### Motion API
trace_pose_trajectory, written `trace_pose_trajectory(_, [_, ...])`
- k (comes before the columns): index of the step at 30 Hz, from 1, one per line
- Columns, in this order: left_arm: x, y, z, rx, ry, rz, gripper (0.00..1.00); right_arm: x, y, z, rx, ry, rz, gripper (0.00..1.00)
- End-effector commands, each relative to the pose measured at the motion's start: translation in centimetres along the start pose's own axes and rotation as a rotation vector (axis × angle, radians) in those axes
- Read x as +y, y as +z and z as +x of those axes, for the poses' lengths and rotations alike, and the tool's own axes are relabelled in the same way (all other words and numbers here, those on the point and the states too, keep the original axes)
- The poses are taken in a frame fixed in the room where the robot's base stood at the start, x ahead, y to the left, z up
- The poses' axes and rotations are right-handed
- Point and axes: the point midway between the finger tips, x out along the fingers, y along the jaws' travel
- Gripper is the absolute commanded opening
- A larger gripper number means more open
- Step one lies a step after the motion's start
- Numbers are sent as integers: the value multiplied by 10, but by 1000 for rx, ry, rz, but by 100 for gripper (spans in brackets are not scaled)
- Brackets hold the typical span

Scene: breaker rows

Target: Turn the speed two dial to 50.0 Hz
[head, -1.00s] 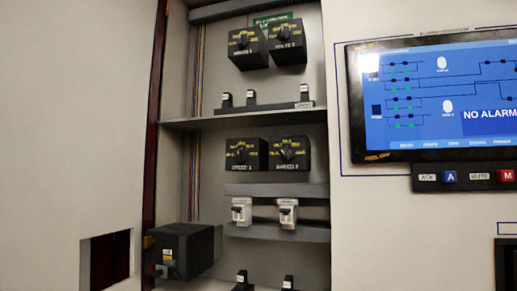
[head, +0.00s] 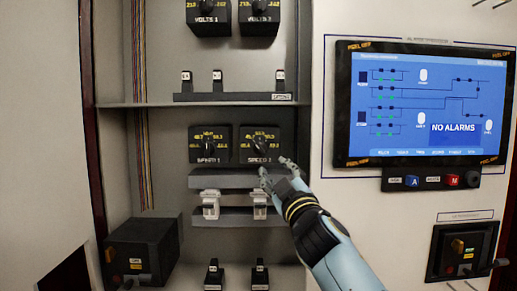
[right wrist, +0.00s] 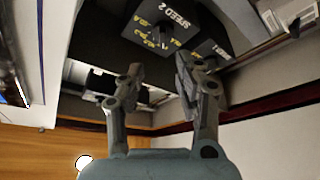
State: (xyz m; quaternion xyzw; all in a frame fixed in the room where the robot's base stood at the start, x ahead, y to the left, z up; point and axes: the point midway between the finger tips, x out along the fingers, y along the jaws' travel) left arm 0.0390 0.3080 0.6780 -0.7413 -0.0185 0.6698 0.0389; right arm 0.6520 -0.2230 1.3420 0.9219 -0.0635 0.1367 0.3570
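The speed two dial (head: 260,142) is a black knob on a dark box with yellow scale marks, labelled SPEED 2. It is the right one of the middle pair in the cabinet. My right gripper (head: 274,172) is just below and right of the box in the head view. Its fingers are spread apart with nothing between them, as the right wrist view (right wrist: 157,75) also shows. My left gripper is not in view.
The speed one dial (head: 209,144) sits to the left. White breakers (head: 210,204) are below, and the VOLTS dials (head: 260,14) are above a shelf. A screen reading NO ALARMS (head: 430,105) is on the right panel. A dark box (head: 143,250) stands at lower left.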

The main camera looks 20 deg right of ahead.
Motion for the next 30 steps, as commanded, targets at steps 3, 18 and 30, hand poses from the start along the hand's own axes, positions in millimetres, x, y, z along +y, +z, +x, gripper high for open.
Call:
trace_pose_trajectory(3, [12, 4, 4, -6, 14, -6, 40, -2, 2, 16, 0, 0, -1, 35])
trace_pose_trajectory(18, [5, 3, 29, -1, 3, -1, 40, -3, 3, 97, -2, -1, 0, 35])
trace_pose_trajectory(30, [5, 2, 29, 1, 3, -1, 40, -2, 2, 103, -2, -2, 1, 28])
